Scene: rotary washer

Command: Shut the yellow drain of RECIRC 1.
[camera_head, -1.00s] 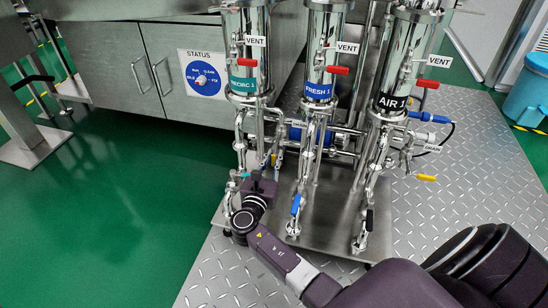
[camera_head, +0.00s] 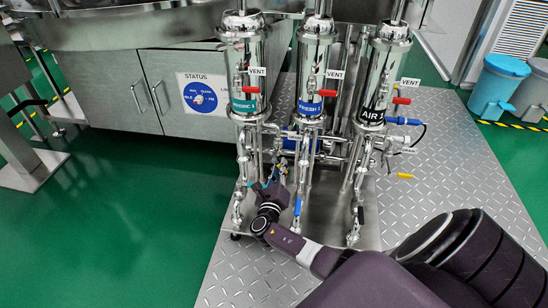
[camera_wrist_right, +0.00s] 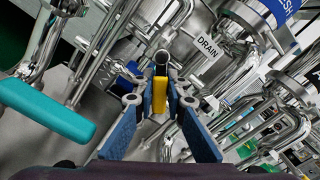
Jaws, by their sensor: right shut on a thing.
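My left gripper is not in view.
A teal handle (camera_wrist_right: 45,112) lies left of my fingers in the wrist view. The FRESH 1 column (camera_head: 314,70) and AIR 1 column (camera_head: 384,75) stand to the right. Another yellow handle (camera_head: 405,176) is below AIR 1. Steel pipes crowd the gripper. Green floor (camera_head: 120,230) is open at left.

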